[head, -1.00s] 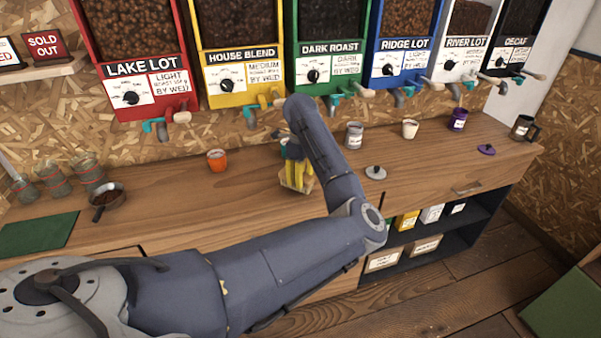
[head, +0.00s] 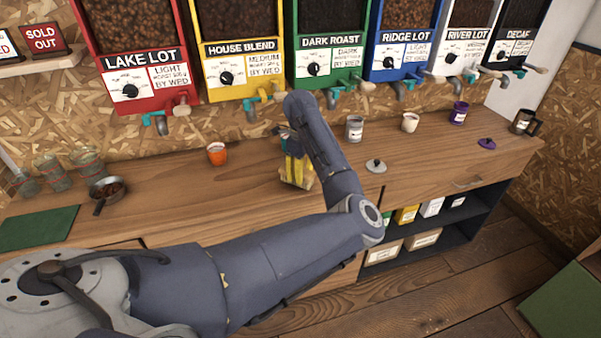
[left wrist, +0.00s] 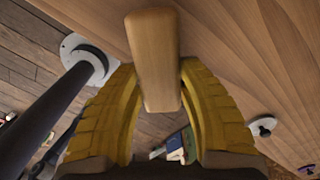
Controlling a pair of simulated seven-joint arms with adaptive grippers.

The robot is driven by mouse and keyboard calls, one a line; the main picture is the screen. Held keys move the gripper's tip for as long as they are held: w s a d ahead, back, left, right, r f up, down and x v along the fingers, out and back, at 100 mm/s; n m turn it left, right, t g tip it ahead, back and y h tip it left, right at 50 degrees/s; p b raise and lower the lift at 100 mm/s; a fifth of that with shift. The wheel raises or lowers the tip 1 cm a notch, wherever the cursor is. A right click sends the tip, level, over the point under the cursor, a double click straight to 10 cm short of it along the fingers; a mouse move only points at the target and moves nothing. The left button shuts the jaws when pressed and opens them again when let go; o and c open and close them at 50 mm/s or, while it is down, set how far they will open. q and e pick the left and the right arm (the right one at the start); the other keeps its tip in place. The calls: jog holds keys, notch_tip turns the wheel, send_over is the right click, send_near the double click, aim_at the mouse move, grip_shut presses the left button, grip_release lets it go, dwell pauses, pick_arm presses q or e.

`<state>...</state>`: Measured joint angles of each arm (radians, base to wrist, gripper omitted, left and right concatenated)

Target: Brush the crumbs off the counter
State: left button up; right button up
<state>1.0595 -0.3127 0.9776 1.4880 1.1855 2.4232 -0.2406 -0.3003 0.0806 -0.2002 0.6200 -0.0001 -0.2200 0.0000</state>
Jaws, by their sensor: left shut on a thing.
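My left gripper (head: 294,172) has yellow fingers and is low over the middle of the wooden counter (head: 235,205). It is shut on a pale wooden block-shaped handle (left wrist: 155,62), which fills the gap between the fingers in the left wrist view. In the head view a pale edge of the held thing shows at the fingertips, close to the counter top; I cannot tell if it touches. Whether it has bristles is hidden. I cannot make out any crumbs on the counter. My right gripper is not in view.
An orange cup (head: 217,154) stands left of the gripper, a grey canister (head: 354,129) and a grey lid (head: 376,166) to its right. A small pan of beans (head: 107,193), glass jars (head: 52,174) and a green mat (head: 38,229) are at the left. Bean dispensers (head: 245,55) line the wall.

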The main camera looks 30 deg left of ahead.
pick_arm(q)
jog(key=shift+f, duration=1)
jog(key=shift+w+a, duration=0.7)
jog(key=shift+a, duration=0.1)
jog(key=shift+w+a+r, duration=0.35)
jog(key=shift+w+a, duration=0.25)
jog(key=shift+w, duration=0.05)
jog(key=shift+s+d+f, duration=0.25)
jog(key=shift+d+f, duration=0.05)
jog(key=shift+s+d+f, duration=0.1)
jog(key=shift+s+d, duration=0.2)
jog(key=shift+s, duration=0.25)
jog(key=shift+s+d, duration=0.3)
jog(key=shift+s, duration=0.2)
jog(key=shift+s+d+f, duration=0.1)
jog(key=shift+s+d, duration=0.05)
jog(key=shift+d, duration=0.25)
